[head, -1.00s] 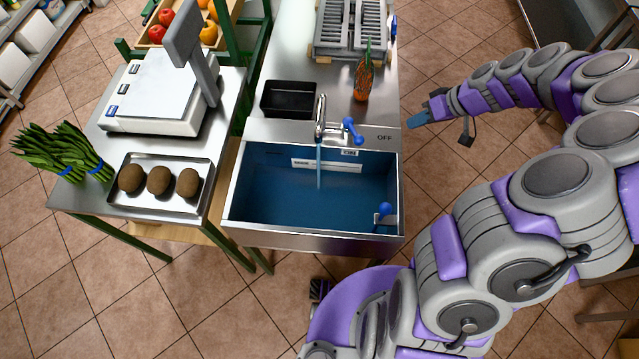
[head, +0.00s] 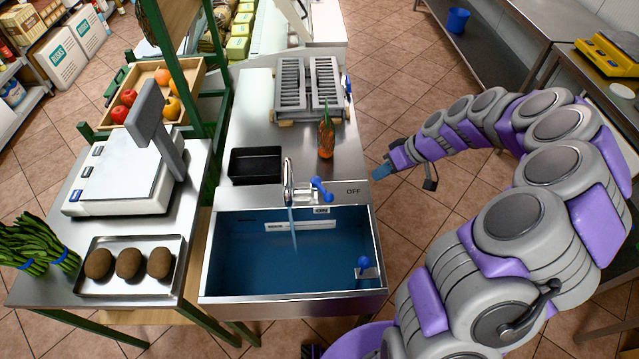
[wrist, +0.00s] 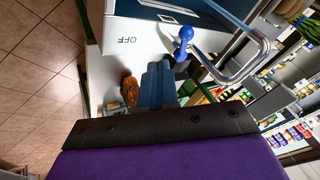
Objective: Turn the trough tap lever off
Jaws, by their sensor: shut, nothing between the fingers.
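The tap (head: 289,180) stands at the back rim of the trough (head: 215,255), and a stream of water runs from its spout. Its blue lever (head: 321,189) sticks out to the right of the tap, left of the OFF label (head: 353,191). My gripper (head: 381,172) is right of the counter edge, beyond the label and apart from the lever. Its blue fingers are shut and empty. In the wrist view the shut fingers (wrist: 157,85) show below the OFF label, with the blue lever (wrist: 185,35) and the curved spout (wrist: 262,50) beyond them.
A second blue knob (head: 364,263) sits at the trough's front right corner. A black tray (head: 256,165), a carrot-like orange item (head: 326,140) and a grey rack (head: 308,88) stand on the counter behind.

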